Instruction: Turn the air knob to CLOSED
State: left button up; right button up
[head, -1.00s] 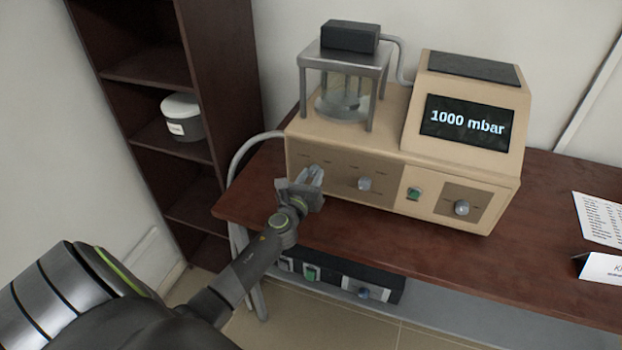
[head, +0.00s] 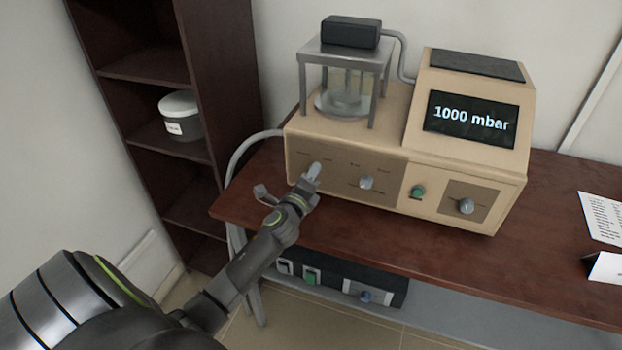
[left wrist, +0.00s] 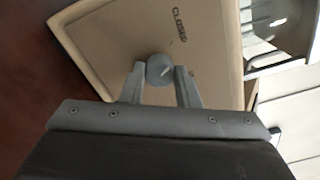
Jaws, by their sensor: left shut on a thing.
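The beige vacuum device (head: 420,165) stands on the table with its screen reading 1000 mbar. In the left wrist view the air knob (left wrist: 159,68), small, round and grey, sits on the beige front panel, with the word CLOSED (left wrist: 179,25) printed near it. My left gripper (left wrist: 162,84) is shut on this knob, one finger on each side. In the head view my left gripper (head: 313,176) is at the left part of the front panel and hides the knob. Where the knob's pointer stands is too small to tell. My right gripper is not in view.
Another knob (head: 366,183), a green button (head: 418,191) and a right-hand knob (head: 466,206) sit along the panel. A glass chamber (head: 345,92) stands on top. A dark shelf (head: 190,200) is at the left. The brown table (head: 420,250) is clear in front.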

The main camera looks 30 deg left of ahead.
pick_arm(q)
jog(key=shift+f+n+b, duration=0.1)
jog(key=shift+n+b, duration=0.35)
jog(key=shift+n, duration=0.85)
jog(key=o, duration=1)
jog(key=shift+c, duration=0.2)
jog(key=b+v, duration=0.1)
jog(key=v, duration=1.6)
jog(key=shift+s+d+b, duration=0.15)
jog(key=shift+s+b, duration=0.05)
jog(key=shift+b, duration=0.1)
